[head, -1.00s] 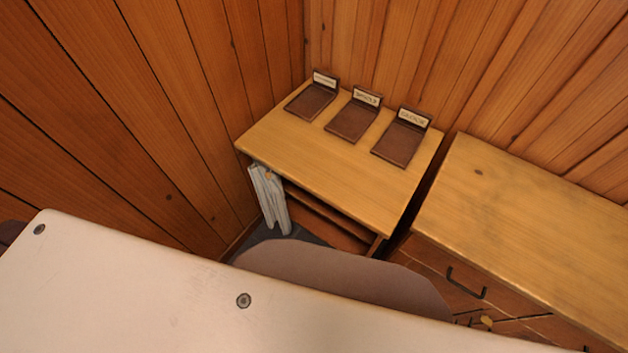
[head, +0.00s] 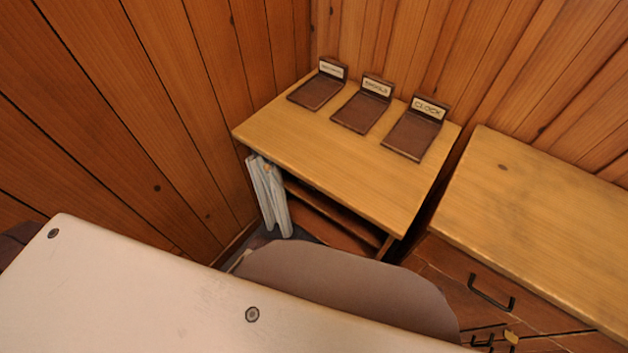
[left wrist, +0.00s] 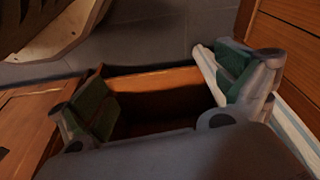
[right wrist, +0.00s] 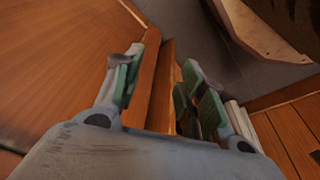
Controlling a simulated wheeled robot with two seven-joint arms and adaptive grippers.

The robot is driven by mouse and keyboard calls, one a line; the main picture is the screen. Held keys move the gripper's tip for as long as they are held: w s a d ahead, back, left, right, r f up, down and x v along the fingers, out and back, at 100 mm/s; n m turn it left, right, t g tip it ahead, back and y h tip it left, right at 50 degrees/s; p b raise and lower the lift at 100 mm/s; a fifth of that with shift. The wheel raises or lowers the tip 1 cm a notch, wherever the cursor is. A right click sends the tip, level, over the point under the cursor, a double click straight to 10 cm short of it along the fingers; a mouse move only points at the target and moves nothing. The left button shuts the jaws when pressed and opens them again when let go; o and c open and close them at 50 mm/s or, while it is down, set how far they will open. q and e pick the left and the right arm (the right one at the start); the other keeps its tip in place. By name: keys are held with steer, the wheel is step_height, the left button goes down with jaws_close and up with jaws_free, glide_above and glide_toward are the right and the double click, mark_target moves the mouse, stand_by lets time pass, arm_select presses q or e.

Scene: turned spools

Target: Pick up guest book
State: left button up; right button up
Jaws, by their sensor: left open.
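I cannot make out a guest book for certain in any view. Three brown stands with pale labels are on the wooden table (head: 330,165) in the head view; the right stand (head: 415,138) reads "CLOCK", and the labels on the middle stand (head: 360,110) and left stand (head: 317,92) are hard to read. No book lies on them. My left gripper (left wrist: 165,100) is open, with a dark wooden compartment beyond its fingers. My right gripper (right wrist: 158,88) has its fingers apart around brown wooden edges; whether these are held or behind is unclear. Neither gripper shows in the head view.
Pale folded items (head: 268,195) hang at the table's left side. A wooden cabinet (head: 540,215) with black handles stands to the right. Plank walls enclose the corner.

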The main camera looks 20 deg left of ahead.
arm_select(q)
steer(key=w+d+r+t+b, duration=0.2)
steer(key=w+r+b, duration=0.4)
steer(key=w+b, duration=0.4)
steer(key=w+t+b, duration=0.1)
steer(key=w, duration=0.6)
steer(key=w+a+t+b, duration=0.1)
steer(key=w+b, duration=0.1)
steer(key=w, duration=0.6)
steer(key=w+a+t+h+b, duration=0.1)
steer(key=w, duration=0.7)
steer(key=shift+w+f, duration=0.25)
steer(key=shift+w+a+r, duration=0.1)
steer(key=shift+w+a, duration=0.1)
steer(key=shift+w, duration=0.4)
arm_select(e)
steer(key=s+a+r+y, duration=0.1)
steer(key=a+r, duration=0.4)
steer(key=r, duration=0.2)
steer(key=shift+r+t+y, duration=0.15)
steer(key=shift+t+y, duration=0.15)
steer(key=shift+t, duration=0.1)
arm_select(q)
steer(key=shift+b+x, duration=0.65)
steer(key=shift+x, duration=0.3)
steer(key=shift+w, duration=0.15)
arm_select(e)
steer(key=shift+a, duration=0.3)
